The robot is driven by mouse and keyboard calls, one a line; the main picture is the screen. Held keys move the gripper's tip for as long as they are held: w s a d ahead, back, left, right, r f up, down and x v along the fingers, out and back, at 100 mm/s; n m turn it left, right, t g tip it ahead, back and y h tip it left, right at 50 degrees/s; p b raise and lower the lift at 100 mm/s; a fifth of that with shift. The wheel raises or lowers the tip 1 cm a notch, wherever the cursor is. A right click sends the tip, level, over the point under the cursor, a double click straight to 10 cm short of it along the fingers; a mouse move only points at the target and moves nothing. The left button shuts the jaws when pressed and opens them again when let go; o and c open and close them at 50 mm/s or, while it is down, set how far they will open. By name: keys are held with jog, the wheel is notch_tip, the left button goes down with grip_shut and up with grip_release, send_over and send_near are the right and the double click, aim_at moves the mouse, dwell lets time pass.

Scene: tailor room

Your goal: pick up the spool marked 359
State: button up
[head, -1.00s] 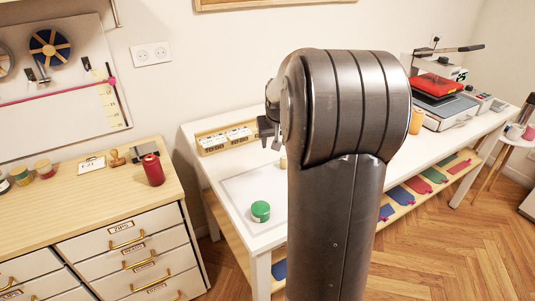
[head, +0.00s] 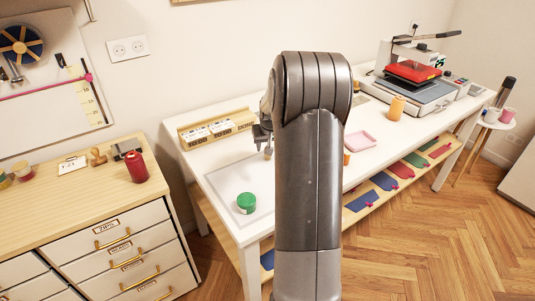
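I cannot read a mark 359 on anything in view. My gripper (head: 263,140) hangs over the white table (head: 217,178), partly hidden by my arm; whether its fingers are apart is too small to tell. A small pale object shows just below it. A green round item (head: 246,203) stands on a pale mat (head: 228,189) at the table's near left, apart from the gripper. An orange cylinder (head: 397,106) stands further right. A small orange item (head: 347,157) shows beside my arm, partly hidden.
A wooden box with white labels (head: 217,129) lies along the wall. A pink tray (head: 361,139) and a heat press (head: 414,75) are on the table. A drawer cabinet (head: 75,207) at left bears a red cylinder (head: 136,167). A stool with cups (head: 495,120) stands at right.

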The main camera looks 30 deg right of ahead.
aim_at(267, 159)
jog(key=x, duration=0.3)
jog(key=shift+f, duration=0.2)
jog(key=shift+c, duration=0.6)
grip_shut()
